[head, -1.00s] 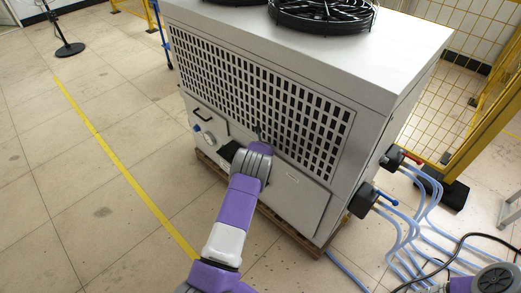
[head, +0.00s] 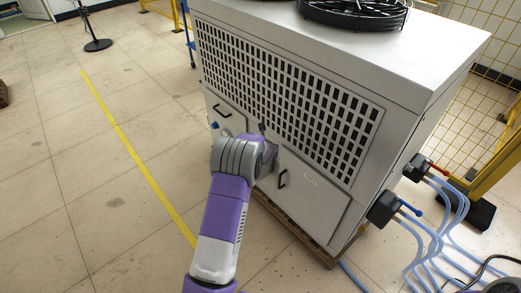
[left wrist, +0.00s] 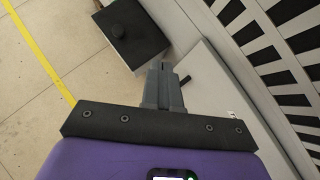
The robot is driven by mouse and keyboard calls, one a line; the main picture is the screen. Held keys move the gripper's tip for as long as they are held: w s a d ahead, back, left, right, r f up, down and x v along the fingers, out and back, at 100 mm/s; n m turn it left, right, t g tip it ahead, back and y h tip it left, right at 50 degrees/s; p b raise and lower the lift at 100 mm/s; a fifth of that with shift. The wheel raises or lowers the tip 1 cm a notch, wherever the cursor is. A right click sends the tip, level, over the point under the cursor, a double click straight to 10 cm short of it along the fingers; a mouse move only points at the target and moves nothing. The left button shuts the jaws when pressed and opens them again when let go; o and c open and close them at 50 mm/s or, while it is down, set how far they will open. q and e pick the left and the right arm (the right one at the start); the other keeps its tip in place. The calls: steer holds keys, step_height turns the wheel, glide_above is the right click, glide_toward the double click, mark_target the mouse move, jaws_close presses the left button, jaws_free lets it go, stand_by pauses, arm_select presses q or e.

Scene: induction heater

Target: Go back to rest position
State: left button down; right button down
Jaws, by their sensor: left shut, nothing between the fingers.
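The task names no object besides my arms. My left arm (head: 221,228), purple and white, reaches up from the bottom of the head view, in front of the grey cabinet (head: 316,195). Its wrist hides the gripper there. In the left wrist view my left gripper (left wrist: 164,70) shows its grey fingers together and empty. The fingertips appear close to a black box with a round knob (left wrist: 118,30) and a small black handle (left wrist: 185,80); I cannot tell whether they touch anything. My right gripper is not in view.
The cabinet has a slotted grille (head: 290,92) and a top fan (head: 354,12). Pale blue hoses (head: 435,235) run from fittings on its right side. A yellow fence (head: 495,105) stands behind. The floor left of the yellow line (head: 135,152) is mostly clear.

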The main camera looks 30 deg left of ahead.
arm_select(q)
steer(key=s+d+f+n+g+h+p, duration=0.2)
steer(key=s+d+f+n+h, duration=0.15)
steer(key=s+d+n, duration=0.45)
steer(key=s+d+f+n+g+h+p, duration=0.25)
steer(key=s+d+f+n, duration=0.25)
steer(key=s+d, duration=0.5)
steer(key=s+d+n+g+h+p, duration=0.2)
steer(key=s+d+n+p, duration=0.2)
steer(key=s+d+n, duration=1)
steer(key=s+r+n, duration=0.1)
steer(key=s+n, duration=0.2)
steer(key=n, duration=0.2)
steer(key=shift+s+d+n+g+h+p, duration=0.15)
steer(key=shift+s+n+g+h+p, duration=0.15)
steer(key=shift+s+g+h+p, duration=0.1)
